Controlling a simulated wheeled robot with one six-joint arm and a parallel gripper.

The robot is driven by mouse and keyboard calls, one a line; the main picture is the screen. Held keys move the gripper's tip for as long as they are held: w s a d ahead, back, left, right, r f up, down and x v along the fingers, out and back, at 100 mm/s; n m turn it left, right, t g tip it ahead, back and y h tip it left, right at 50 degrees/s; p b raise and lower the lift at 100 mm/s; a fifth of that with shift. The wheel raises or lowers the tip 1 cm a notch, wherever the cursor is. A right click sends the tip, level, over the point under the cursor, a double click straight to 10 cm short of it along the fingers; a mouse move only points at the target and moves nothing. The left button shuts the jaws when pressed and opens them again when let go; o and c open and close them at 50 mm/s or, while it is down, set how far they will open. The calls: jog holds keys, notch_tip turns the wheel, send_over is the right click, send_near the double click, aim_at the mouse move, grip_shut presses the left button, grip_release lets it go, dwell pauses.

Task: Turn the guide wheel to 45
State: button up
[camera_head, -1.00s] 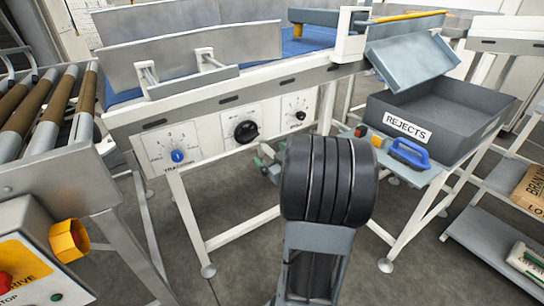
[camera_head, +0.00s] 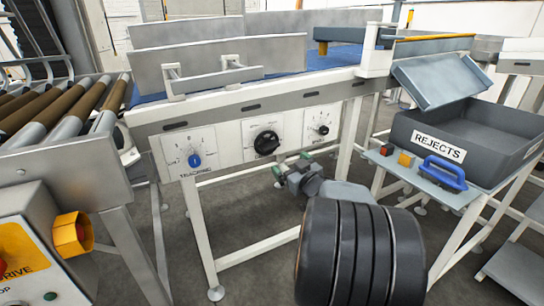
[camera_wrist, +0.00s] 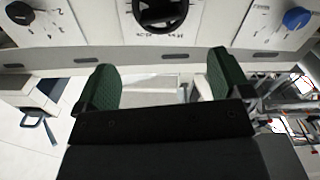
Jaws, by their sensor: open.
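The guide wheel looks to be the large black dial (camera_head: 266,143) in the middle of the white conveyor side panel; its label is too small to read surely. In the wrist view the black dial (camera_wrist: 160,12) is cut off by the top edge, and its exact setting cannot be read. My gripper (camera_head: 289,166) is below and slightly right of the dial in the head view, apart from it. In the wrist view my gripper (camera_wrist: 164,75) has its two green-padded fingers wide apart with nothing between them.
A blue tracking knob (camera_head: 195,160) is left of the dial, and a small black knob (camera_head: 323,130) is right of it. A shelf with a blue handle (camera_head: 445,172) and a REJECTS bin (camera_head: 480,135) stand to the right. Rollers (camera_head: 70,110) are at left.

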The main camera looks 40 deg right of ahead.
aim_at(273, 149)
jog(key=w, duration=0.4)
jog(key=w+d+b, duration=0.1)
jog(key=w, duration=0.3)
jog(key=w+b, duration=0.1)
jog(key=w, duration=0.3)
jog(key=shift+w+d, duration=0.3)
jog(key=shift+w, duration=0.05)
jog(key=shift+c, duration=0.4)
jog(key=c, duration=0.8)
jog(key=shift+r+m+p, duration=0.25)
jog(key=shift+m+p, duration=0.15)
jog(key=shift+p, duration=0.35)
jog(key=shift+c, duration=0.3)
jog(key=shift+m+p, duration=0.4)
jog(key=shift+p, duration=0.15)
jog(key=shift+f+m, duration=0.25)
jog(key=shift+m, duration=0.15)
jog(key=o, duration=0.9)
